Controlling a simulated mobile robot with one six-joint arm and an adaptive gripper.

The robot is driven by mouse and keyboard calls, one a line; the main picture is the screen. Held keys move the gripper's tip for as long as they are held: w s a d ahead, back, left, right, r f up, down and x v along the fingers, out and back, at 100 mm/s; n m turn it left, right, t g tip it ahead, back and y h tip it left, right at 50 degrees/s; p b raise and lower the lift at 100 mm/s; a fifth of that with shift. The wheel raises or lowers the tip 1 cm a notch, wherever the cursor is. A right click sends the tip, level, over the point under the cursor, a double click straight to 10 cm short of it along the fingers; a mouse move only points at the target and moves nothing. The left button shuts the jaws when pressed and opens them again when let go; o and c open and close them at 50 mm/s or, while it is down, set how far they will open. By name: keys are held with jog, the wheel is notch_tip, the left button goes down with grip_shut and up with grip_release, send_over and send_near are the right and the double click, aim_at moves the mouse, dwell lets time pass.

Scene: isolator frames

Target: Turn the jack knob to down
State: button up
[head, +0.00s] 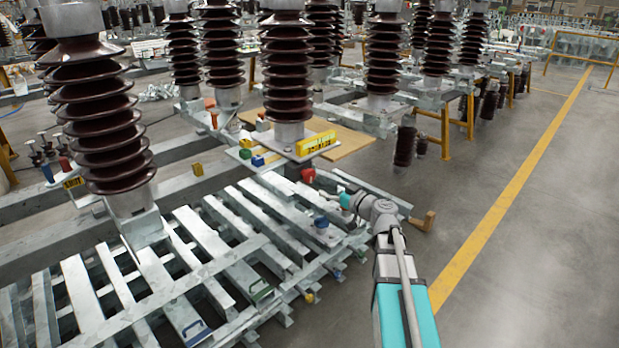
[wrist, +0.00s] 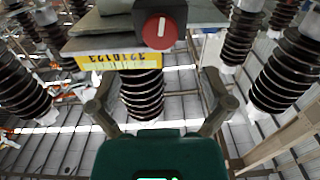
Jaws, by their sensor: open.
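The red round knob (wrist: 160,32) is on a dark box at the top middle of the wrist view. A pale line on its face runs roughly up and down the picture. In the head view a small red part (head: 308,174), apparently the same knob, sits below the yellow label. My gripper (wrist: 158,74) is open and empty, its two fingers spread wide. The knob appears beyond the fingertips and above the gap between them, apart from both. In the head view my gripper (head: 330,196) is just right of and below the red part; its fingers are too small to tell.
A yellow label (wrist: 118,61) with dark figures is beside the knob; it also shows in the head view (head: 316,144). Tall brown ribbed insulators (head: 286,75) stand around on a grey metal frame (head: 190,305). Open floor (head: 540,230) lies to the right.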

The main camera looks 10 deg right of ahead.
aim_at(311, 177)
jog(key=x, duration=0.9)
jog(key=shift+w+a, duration=0.1)
jog(key=shift+w, duration=0.05)
jog(key=c, duration=1.1)
